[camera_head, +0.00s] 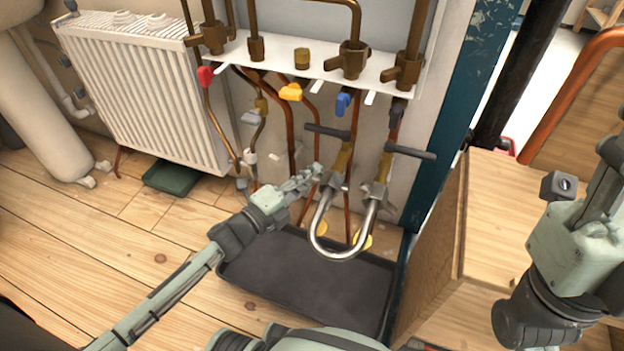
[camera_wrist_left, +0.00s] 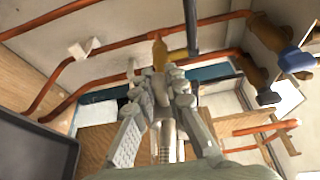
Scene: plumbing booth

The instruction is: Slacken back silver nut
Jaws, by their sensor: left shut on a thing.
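A silver U-shaped pipe (camera_head: 345,252) hangs below two brass tails, with a silver nut at the top of each leg. My left gripper (camera_head: 314,175) reaches in from the left and is shut on the left, back silver nut (camera_head: 333,181). The other silver nut (camera_head: 375,190) is free on the right leg. In the left wrist view, the fingers (camera_wrist_left: 163,88) close around the nut below the brass tail (camera_wrist_left: 159,52) and hide much of it. My right gripper (camera_head: 608,160) is at the right edge, away from the pipe; its fingers are partly cut off.
A black tray (camera_head: 300,290) lies on the floor under the U-pipe. Copper pipes and coloured valve handles (camera_head: 290,92) stand close behind. A white radiator (camera_head: 145,90) is at the left, and a wooden cabinet (camera_head: 505,215) at the right.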

